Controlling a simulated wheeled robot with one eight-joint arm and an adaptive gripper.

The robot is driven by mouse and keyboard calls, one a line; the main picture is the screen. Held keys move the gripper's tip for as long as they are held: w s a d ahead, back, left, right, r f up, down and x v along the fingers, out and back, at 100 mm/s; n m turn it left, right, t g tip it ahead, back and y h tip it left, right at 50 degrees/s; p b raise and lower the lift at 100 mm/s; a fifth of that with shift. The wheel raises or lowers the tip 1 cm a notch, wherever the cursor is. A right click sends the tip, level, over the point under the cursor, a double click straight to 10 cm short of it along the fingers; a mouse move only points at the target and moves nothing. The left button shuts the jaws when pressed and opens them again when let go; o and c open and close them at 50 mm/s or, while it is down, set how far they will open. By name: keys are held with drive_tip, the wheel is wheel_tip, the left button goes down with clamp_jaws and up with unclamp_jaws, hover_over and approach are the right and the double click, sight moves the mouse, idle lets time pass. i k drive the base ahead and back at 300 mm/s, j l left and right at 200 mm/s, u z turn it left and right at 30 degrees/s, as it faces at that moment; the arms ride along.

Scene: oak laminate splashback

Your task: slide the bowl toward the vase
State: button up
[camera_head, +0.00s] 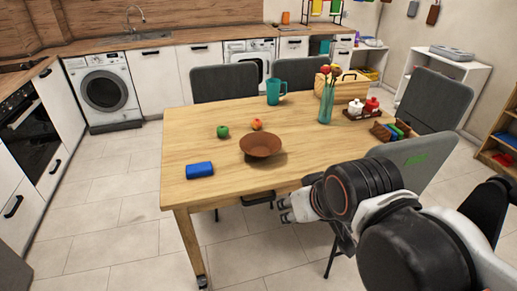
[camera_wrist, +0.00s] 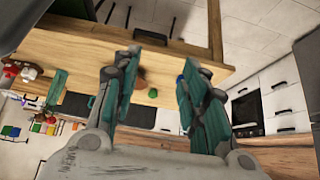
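The brown bowl (camera_head: 262,145) sits upright on the wooden table, near the middle of its front half. The vase (camera_head: 326,103) is a teal glass holding red flowers, farther back and to the right of the bowl. My gripper (camera_head: 287,209) is by the table's front edge, in front of and apart from the bowl. In the wrist view, my gripper (camera_wrist: 158,68) has its two teal-padded fingers spread apart with nothing held between them. A brown patch beside the left finger there may be the bowl, mostly hidden.
The table between bowl and vase looks clear.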

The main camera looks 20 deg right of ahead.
sight(258, 144)
drive_tip(key=i+j+z, duration=0.15)
drive_tip(key=z, duration=0.25)
drive_tip(key=j+z, duration=0.35)
drive_tip(key=i+j+z, duration=0.1)
drive_tip(key=j+z, duration=0.65)
drive_tip(key=j, duration=2.3)
